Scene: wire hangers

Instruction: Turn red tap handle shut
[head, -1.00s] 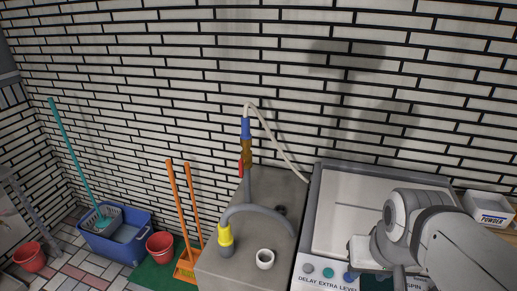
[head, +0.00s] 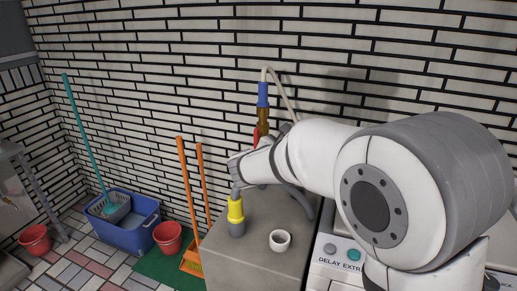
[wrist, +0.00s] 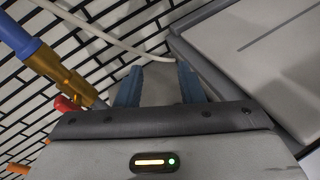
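The red tap handle (head: 256,135) shows as a small red piece on the left side of the brass tap (head: 263,118), just above my arm in the head view. In the wrist view the red handle (wrist: 67,104) is at the left, partly hidden by my gripper's body, beside the brass tap (wrist: 62,76). My gripper (wrist: 158,78) is open, its two blue-grey fingers apart with nothing between them. The handle is outside the fingers, to the left of the left one. I cannot tell whether my gripper's body touches it. My arm hides the tap's lower part in the head view.
A blue connector (head: 263,95) and pale hose rise above the tap against the tiled wall. The washing machine (head: 332,262) stands right. Buckets and brooms stand left.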

